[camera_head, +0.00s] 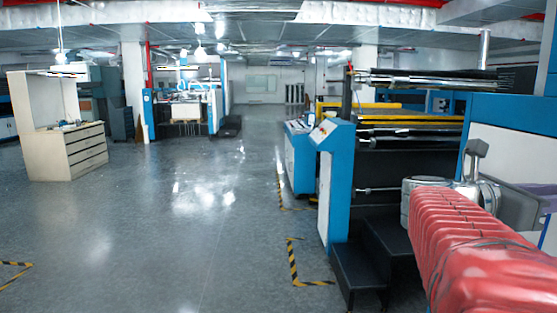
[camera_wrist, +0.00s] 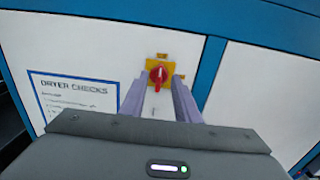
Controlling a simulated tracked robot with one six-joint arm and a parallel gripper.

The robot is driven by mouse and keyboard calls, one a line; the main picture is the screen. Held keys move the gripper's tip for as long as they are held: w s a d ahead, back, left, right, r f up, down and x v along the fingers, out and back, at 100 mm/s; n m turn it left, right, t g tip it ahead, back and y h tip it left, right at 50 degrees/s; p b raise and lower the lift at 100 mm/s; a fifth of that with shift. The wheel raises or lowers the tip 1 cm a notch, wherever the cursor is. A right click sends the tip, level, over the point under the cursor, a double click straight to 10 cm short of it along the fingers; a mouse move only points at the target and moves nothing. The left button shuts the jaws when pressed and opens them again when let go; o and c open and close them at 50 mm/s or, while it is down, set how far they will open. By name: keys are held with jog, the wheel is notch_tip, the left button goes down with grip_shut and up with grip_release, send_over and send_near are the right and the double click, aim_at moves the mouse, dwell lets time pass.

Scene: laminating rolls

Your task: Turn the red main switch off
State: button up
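The red main switch (camera_wrist: 157,72) is a small round red knob on a yellow plate, mounted on a white panel (camera_wrist: 262,85) in the wrist view. Its handle looks roughly upright, but its marks are too small to read. My gripper (camera_wrist: 159,82) is open, with its two purple fingers pointing at the panel, one on each side of the knob in the picture. I cannot tell whether the fingertips touch the plate or how far off they are. I cannot make out the switch in the head view.
A "DRYER CHECKS" sheet (camera_wrist: 76,98) is left of the switch, and blue frame strips edge the panel. In the head view, a blue-and-black roller machine (camera_head: 405,150) with dark steps (camera_head: 361,275) stands left of my arm. Open floor (camera_head: 150,230) lies further left, with a drawer cabinet (camera_head: 85,150).

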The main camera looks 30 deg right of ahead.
jog(key=x, duration=0.7)
jog(key=shift+d, duration=0.3)
jog(key=shift+s, duration=0.15)
jog(key=shift+c, duration=0.6)
grip_shut()
